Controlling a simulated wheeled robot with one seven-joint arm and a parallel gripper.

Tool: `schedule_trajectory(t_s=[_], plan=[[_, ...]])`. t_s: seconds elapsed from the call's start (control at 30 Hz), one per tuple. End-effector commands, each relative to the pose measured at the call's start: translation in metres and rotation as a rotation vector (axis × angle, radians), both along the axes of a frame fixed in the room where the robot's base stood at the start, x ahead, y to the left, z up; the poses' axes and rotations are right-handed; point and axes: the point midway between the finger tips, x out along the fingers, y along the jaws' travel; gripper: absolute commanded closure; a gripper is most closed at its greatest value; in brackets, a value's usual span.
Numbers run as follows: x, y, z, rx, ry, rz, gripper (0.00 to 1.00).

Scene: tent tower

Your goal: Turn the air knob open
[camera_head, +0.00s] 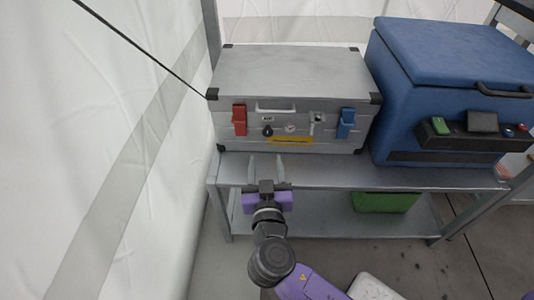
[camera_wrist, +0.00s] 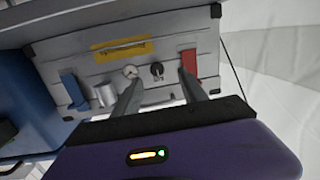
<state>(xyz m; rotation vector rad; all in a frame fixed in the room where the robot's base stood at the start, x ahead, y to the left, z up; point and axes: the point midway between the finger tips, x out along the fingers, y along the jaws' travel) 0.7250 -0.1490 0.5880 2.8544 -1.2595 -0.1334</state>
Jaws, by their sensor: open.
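A grey metal case (camera_head: 290,75) stands on the shelf. Its front carries a small black knob (camera_head: 267,131), seemingly the air knob, under a small white label. The knob also shows in the wrist view (camera_wrist: 157,70). A round gauge (camera_head: 290,128) sits just right of it in the head view. My gripper (camera_head: 265,166) is open and empty, in front of the case and below the knob. In the wrist view its two fingers (camera_wrist: 160,88) point toward the panel, with the knob showing between and beyond the tips. The knob appears untouched.
A red latch (camera_head: 239,120) and a blue latch (camera_head: 346,123) flank the panel, with a metal fitting (camera_head: 315,122) between. A blue cooler box (camera_head: 440,75) stands right of the case. The grey shelf edge (camera_head: 380,178) runs under my gripper. A green crate (camera_head: 385,202) is below.

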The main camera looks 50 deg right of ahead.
Motion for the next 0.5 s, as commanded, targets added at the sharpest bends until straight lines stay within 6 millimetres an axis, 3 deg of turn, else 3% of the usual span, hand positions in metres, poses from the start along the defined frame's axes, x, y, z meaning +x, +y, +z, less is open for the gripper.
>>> schedule_trajectory(t_s=[0.27, 0.5], plan=[[0.013, -0.016, 0.007, -0.021, -0.090, -0.081, 0.50], [0.034, -0.044, 0.008, -0.022, -0.088, -0.082, 0.50]])
